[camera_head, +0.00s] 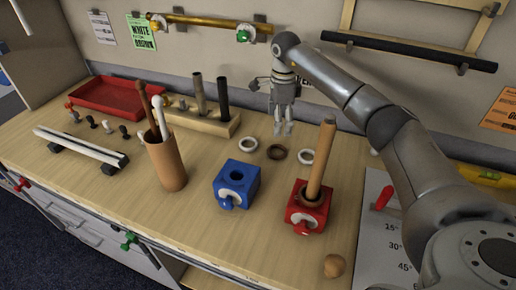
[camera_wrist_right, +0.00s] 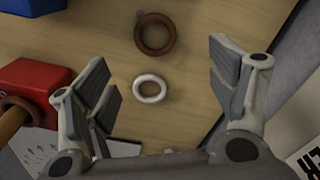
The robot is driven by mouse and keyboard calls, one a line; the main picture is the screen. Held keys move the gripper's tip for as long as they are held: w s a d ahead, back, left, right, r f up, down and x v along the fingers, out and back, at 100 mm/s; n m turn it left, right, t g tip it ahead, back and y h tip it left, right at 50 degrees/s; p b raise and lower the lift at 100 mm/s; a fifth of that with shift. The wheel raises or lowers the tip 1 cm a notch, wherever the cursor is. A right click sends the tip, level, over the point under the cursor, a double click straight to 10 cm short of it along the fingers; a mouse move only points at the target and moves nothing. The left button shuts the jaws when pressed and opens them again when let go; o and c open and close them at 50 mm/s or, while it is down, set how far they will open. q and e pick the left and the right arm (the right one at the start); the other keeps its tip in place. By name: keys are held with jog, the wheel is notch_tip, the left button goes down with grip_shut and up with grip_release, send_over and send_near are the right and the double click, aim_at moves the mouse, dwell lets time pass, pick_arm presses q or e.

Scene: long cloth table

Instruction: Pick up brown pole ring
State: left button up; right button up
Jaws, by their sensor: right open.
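The brown ring (camera_head: 269,153) lies flat on the wooden table between two white rings, one to its left (camera_head: 242,145) and one to its right (camera_head: 300,157). In the right wrist view the brown ring (camera_wrist_right: 140,38) is near the top middle, and a white ring (camera_wrist_right: 136,91) lies below it, between the fingers. My right gripper (camera_head: 283,132) hangs fingers-down above the table, just behind and above the brown ring. It is open and empty, with wide-apart fingers in the wrist view (camera_wrist_right: 165,92). My left gripper is not in view.
A red block (camera_head: 303,212) holds an upright wooden pole (camera_head: 320,165). A blue block (camera_head: 236,184) stands to its left. A wooden rack (camera_head: 205,121) with two upright poles, a brown cup (camera_head: 166,165) of sticks and a red tray (camera_head: 110,95) stand further left.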

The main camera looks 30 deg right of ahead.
aim_at(277, 153)
jog(key=f, duration=0.2)
jog(key=f+p, duration=0.1)
jog(key=f, duration=0.1)
jog(key=shift+s+d+f, duration=0.1)
jog(key=shift+s, duration=0.3)
jog(key=shift+w+f, duration=0.1)
jog(key=shift+f, duration=0.3)
jog(key=f, duration=0.1)
jog(key=f+p, duration=0.1)
jog(key=f, duration=0.1)
jog(key=f+p, duration=0.1)
jog(key=shift+a+f, duration=0.35)
jog(key=shift+f, duration=0.45)
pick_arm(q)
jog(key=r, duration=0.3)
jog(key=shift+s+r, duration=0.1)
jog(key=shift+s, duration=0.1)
pick_arm(e)
jog(key=shift+c, duration=0.2)
jog(key=c, duration=0.8)
